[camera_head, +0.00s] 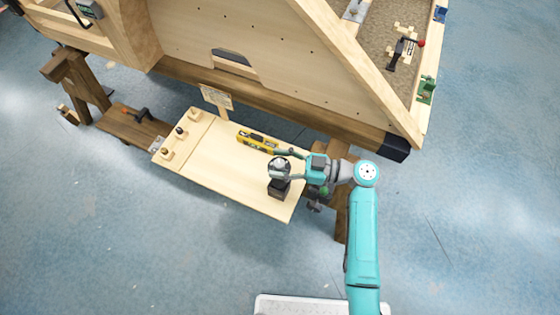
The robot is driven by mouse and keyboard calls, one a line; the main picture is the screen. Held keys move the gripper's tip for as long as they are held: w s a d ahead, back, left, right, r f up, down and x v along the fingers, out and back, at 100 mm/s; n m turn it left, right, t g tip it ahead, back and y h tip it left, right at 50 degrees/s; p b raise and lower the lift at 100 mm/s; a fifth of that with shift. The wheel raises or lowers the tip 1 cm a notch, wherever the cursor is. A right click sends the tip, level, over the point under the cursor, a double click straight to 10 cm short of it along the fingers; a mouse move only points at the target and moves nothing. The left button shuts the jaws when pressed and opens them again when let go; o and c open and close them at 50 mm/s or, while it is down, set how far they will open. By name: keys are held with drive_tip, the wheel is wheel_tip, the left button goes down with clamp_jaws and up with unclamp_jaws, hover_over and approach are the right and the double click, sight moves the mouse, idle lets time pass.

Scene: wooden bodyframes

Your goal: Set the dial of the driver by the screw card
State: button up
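The driver (279,187) stands upright on its dark base on the pale wooden board, near the board's right end. Its upper part is light grey and rounded. My gripper (282,165) reaches in from the right at the height of this upper part. One finger shows on the far side and one on the near side of it. I cannot tell whether the fingers touch it. The dial's marks are too small to read. A small card (216,97) with print stands on a wooden post behind the board; its text is unreadable.
A yellow and black tool (258,142) lies behind the driver. The large wooden frame (235,45) rises behind the board (225,165). The board's front middle is clear.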

clamp_jaws()
drive_tip(key=shift+t, duration=0.3)
drive_tip(key=m+t+h, duration=0.1)
drive_tip(key=m+t, duration=0.1)
drive_tip(key=t, duration=0.1)
drive_tip(key=m+t+h, duration=0.2)
drive_tip(key=m+t, duration=0.1)
drive_tip(key=t, duration=0.1)
drive_tip(key=shift+s+a+m+t, duration=0.1)
drive_tip(key=shift+s+m+t, duration=0.1)
drive_tip(key=shift+m+t, duration=0.1)
drive_tip(key=m+t+h, duration=0.4)
drive_tip(key=shift+t, duration=0.3)
drive_tip(key=shift+w+m+t+h, duration=0.1)
drive_tip(key=shift+m+t+h, duration=0.25)
drive_tip(key=shift+h, duration=0.25)
drive_tip(key=shift+o, duration=0.7)
unclamp_jaws()
